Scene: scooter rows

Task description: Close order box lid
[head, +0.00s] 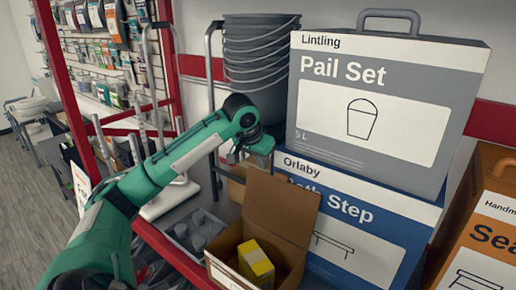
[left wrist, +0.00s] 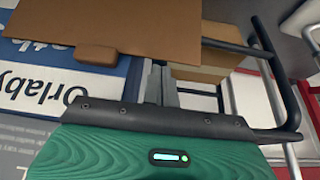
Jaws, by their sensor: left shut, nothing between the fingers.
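The brown cardboard order box stands open on the shelf in the head view, with its lid (head: 281,207) raised upright at the back. A yellow carton (head: 256,264) sits inside it. My left gripper (head: 263,158) is just above and behind the lid's top edge, its fingertips partly hidden by the lid. In the left wrist view the gripper (left wrist: 160,85) is shut and empty. The lid (left wrist: 140,25) spans the top there, its small tab (left wrist: 97,54) left of the fingers. I cannot tell whether they touch. My right gripper is not in view.
A blue Orlaby step box (head: 375,225) stands close right of the lid, with a grey Pail Set box (head: 385,95) on top. Stacked pails (head: 257,60) stand behind. A grey tray (head: 193,235) lies left of the order box. An orange box (head: 490,225) is at far right.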

